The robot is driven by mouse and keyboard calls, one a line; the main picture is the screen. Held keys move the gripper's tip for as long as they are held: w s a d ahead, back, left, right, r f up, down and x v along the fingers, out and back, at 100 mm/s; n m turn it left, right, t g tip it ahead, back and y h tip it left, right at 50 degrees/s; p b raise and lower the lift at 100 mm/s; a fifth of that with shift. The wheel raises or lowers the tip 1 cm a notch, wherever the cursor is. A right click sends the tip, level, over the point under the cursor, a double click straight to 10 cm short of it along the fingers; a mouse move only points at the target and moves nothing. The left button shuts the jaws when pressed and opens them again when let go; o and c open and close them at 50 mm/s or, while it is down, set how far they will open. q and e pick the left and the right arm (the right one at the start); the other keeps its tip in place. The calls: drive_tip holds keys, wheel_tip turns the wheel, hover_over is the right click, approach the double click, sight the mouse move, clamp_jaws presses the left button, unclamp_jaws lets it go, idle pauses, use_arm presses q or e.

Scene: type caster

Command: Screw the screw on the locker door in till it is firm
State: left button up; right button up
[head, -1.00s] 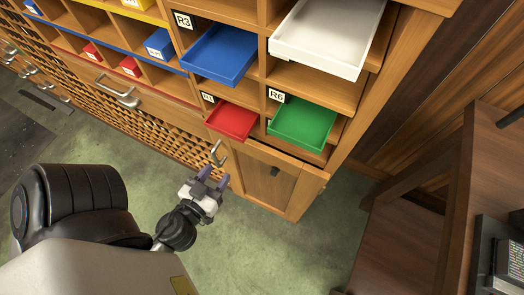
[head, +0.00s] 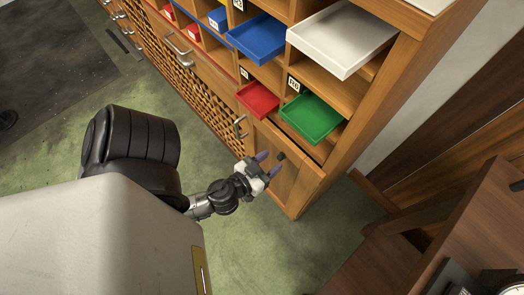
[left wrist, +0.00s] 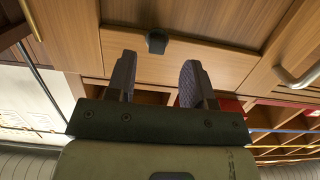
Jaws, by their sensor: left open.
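The locker door (head: 288,186) is a small wooden panel at the bottom right of the cabinet. A small dark knob-like piece, apparently the screw (head: 281,156), sticks out of it. In the left wrist view the screw (left wrist: 157,43) stands out from the wood, ahead of the fingertips and roughly centred between them. My left gripper (head: 268,164) is open and empty, close in front of the door, its two purple-grey fingers pointing at it. The open fingers also show in the left wrist view (left wrist: 158,72), with no visible contact with the screw. My right gripper is not in view.
A metal handle (head: 240,127) sits just left of the door. Red (head: 258,98), green (head: 311,117), blue (head: 258,38) and white (head: 342,36) trays jut out above. Brown wooden furniture (head: 450,225) stands at the right. Green floor (head: 330,235) is clear between.

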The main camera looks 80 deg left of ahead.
sight(281, 157)
use_arm(q)
drive_tip(key=shift+w+a+f+p, duration=0.15)
drive_tip(key=shift+w+p, duration=0.1)
drive_tip(key=shift+w, duration=0.35)
drive_tip(key=shift+w+a+p, duration=0.1)
drive_tip(key=shift+w+p, duration=0.1)
drive_tip(key=shift+w, duration=0.35)
drive_tip(key=shift+w+a+f, duration=0.1)
drive_tip(key=shift+w+a, duration=0.05)
drive_tip(key=shift+a, duration=0.1)
drive_tip(key=shift+d, duration=0.1)
clamp_jaws()
